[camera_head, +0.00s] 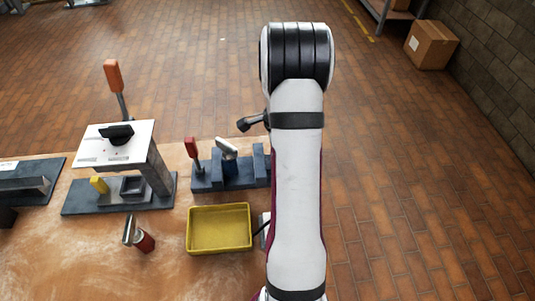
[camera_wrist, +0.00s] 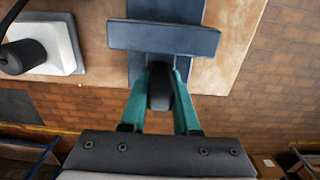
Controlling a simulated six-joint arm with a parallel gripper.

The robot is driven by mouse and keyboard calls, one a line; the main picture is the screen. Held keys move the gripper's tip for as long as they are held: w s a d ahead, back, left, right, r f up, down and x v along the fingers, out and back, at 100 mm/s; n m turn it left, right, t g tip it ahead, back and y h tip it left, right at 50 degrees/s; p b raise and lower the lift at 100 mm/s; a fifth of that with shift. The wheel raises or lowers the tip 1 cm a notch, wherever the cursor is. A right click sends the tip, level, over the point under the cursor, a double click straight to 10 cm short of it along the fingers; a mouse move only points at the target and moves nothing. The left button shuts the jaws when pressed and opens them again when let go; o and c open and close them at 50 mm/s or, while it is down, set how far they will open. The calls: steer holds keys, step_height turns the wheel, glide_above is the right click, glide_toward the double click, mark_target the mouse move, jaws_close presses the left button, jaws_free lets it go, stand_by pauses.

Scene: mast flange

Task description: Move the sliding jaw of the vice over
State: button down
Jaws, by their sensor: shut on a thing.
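My gripper (camera_wrist: 160,88) has green fingers, which are shut on a dark rounded piece (camera_wrist: 160,78) in the wrist view. That piece lies against a wide blue-grey block (camera_wrist: 163,39), which looks like a jaw of the vice. The block crosses a narrower blue-grey base on the tabletop. In the head view a blue-grey fixture with upright blocks (camera_head: 258,162) stands near the table's far edge and may be the vice. My arm hides its right end and my gripper there. I cannot tell which jaw slides.
A red-handled lever (camera_head: 192,149) and a tilted silver piece (camera_head: 227,149) stand at that fixture. A yellow tray (camera_head: 219,229) is in front of it. A tall white-topped stand (camera_head: 105,152) is to the left. In the wrist view a white block (camera_wrist: 62,50) is at left.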

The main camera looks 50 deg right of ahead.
steer(key=shift+s+d, duration=0.1)
steer(key=shift+s, duration=0.05)
steer(key=c, duration=0.6)
jaws_free()
steer(key=shift+c, duration=0.2)
steer(key=shift+r, duration=0.1)
step_height(320, 180, up, 16)
steer(key=shift+f, duration=0.2)
